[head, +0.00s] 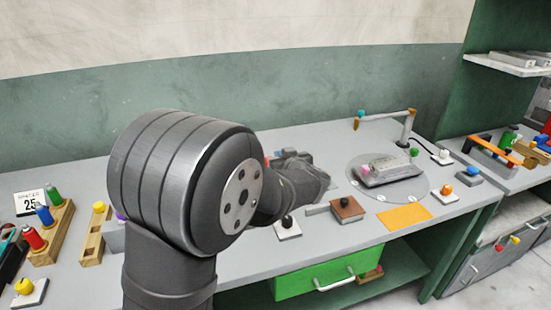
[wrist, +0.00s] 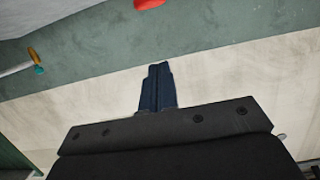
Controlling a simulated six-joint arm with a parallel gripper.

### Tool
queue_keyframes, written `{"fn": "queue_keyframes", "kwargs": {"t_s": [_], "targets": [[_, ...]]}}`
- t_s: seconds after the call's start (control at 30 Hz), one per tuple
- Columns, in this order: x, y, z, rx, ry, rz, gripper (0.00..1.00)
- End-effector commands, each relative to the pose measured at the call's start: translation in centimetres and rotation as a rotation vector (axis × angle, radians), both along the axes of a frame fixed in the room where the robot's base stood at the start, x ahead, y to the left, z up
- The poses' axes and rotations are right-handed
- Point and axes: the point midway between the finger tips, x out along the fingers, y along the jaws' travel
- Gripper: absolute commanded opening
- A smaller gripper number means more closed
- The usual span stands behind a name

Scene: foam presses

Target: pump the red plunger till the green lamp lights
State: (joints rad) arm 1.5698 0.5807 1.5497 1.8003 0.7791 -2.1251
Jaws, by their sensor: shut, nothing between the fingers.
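My gripper (wrist: 158,68) shows in the wrist view with its two dark blue fingers together and nothing between them. A red rounded thing (wrist: 149,4), perhaps the plunger's top, is cut off by the top edge of that view, apart from the fingertips. In the head view my arm covers the middle of the bench, and a small red spot (head: 267,161) shows beside my wrist. I cannot tell whether it is the plunger.
A wooden rack (head: 64,222) with red, blue and green bottles stands at left. A brown block (head: 347,207), a black-knobbed switch (head: 287,225) and an orange sheet (head: 404,216) lie right of my arm. A bent pipe (head: 408,125) rises behind. A green drawer (head: 320,278) is below.

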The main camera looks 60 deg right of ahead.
Motion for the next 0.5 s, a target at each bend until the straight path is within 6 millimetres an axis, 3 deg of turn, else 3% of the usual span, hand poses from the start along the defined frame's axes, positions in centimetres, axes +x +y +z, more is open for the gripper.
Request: {"fn": "queue_keyframes", "kwargs": {"t_s": [0.4,0.5], "targets": [[5.9,-5.7,-2.2,0.002,-0.001,0.004,0.00],[6.3,-6.2,-3.5,0.006,0.000,0.001,0.00]]}}
